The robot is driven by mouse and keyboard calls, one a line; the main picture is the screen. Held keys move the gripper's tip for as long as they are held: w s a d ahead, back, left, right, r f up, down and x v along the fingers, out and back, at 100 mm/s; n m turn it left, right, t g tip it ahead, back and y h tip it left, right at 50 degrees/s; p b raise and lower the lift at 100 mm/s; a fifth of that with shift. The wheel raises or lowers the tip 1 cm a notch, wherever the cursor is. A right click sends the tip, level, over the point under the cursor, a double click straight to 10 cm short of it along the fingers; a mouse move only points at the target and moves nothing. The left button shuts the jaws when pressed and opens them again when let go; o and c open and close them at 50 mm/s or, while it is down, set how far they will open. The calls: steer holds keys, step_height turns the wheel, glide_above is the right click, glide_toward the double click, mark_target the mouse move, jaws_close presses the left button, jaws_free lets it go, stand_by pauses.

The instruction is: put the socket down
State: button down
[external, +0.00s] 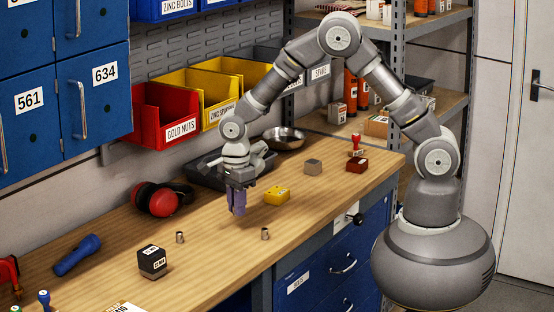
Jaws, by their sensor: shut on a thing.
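My gripper (237,209) hangs above the middle of the wooden workbench, its purple fingers pointing down. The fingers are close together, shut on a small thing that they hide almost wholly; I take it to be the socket. Two small metal cylinders that look like sockets stand on the bench: one (180,237) to the left of and below my gripper in the picture, the other (265,234) to the right and below. My gripper appears to touch neither of them.
Red earmuffs (163,202), a black cube (152,262) and a blue flashlight (78,255) are left. A dark tray (203,174) stands behind. The bench's front middle (222,250) is clear.

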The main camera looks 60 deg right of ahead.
glide_above(206, 227)
steer(key=shift+s+d+f+b, duration=0.1)
steer(key=shift+s+f+b, duration=0.05)
steer(key=shift+f+b, duration=0.3)
steer(key=shift+w+f, duration=0.2)
step_height(206, 227, down, 3)
steer(key=shift+f+b, duration=0.1)
steer(key=shift+b, duration=0.65)
steer(key=c, duration=1.1)
jaws_free()
step_height(206, 227, up, 12)
steer(key=p, duration=0.3)
